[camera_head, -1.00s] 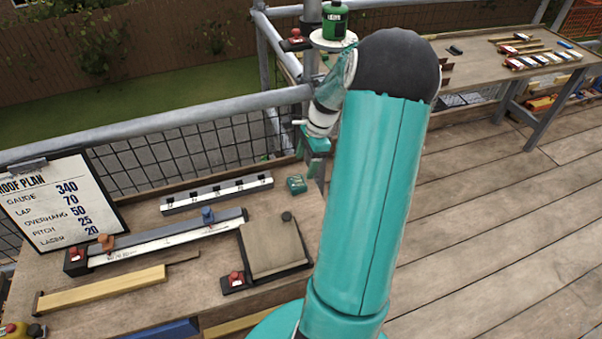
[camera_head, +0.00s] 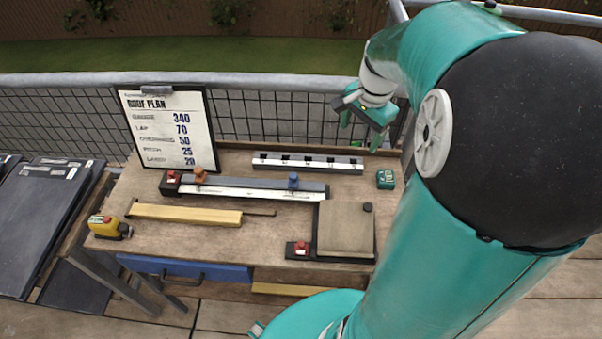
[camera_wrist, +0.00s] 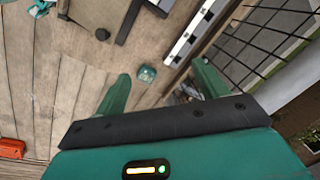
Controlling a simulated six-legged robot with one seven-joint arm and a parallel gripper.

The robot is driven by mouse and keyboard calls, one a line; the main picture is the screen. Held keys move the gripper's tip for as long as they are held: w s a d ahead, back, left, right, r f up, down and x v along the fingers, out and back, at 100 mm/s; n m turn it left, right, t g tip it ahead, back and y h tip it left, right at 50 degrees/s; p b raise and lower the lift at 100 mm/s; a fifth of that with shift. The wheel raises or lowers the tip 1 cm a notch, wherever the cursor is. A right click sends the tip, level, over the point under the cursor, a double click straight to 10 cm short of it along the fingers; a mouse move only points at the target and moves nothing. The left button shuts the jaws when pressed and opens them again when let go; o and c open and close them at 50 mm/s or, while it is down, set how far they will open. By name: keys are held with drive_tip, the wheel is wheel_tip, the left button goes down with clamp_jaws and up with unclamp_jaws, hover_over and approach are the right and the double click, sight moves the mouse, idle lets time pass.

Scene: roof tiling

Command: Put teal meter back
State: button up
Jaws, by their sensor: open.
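The teal meter (camera_head: 385,179) is a small box lying on the right end of the wooden workbench, just right of the slotted white strip. It also shows in the wrist view (camera_wrist: 147,73), between and beyond my fingers. My gripper (camera_head: 361,133) is open and empty, above the back right edge of the bench, higher than the meter and apart from it. In the wrist view the two green fingers of my gripper (camera_wrist: 160,85) stand wide apart with nothing between them.
The slotted strip (camera_head: 307,163), a long gauge rail (camera_head: 245,190), a board (camera_head: 345,228) and a yellow wooden bar (camera_head: 185,214) lie on the bench. The roof plan sign (camera_head: 168,130) stands at the back left. Mesh railing (camera_head: 290,118) runs behind. Dark slates (camera_head: 45,215) are stacked left.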

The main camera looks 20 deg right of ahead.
drive_tip(key=s+a+r+n+t, duration=0.1)
drive_tip(key=s+a+r+n, duration=0.1)
drive_tip(key=a+n, duration=0.3)
drive_tip(key=s+a+r+n+t, duration=0.1)
drive_tip(key=s+a+n, duration=0.3)
drive_tip(key=a, duration=0.4)
drive_tip(key=s+a+r+n+t, duration=0.2)
drive_tip(key=s+a+r+n, duration=0.2)
drive_tip(key=a, duration=0.3)
drive_tip(key=shift+s+a+n, duration=0.15)
drive_tip(key=shift+s+n, duration=0.55)
drive_tip(key=shift+n, duration=0.1)
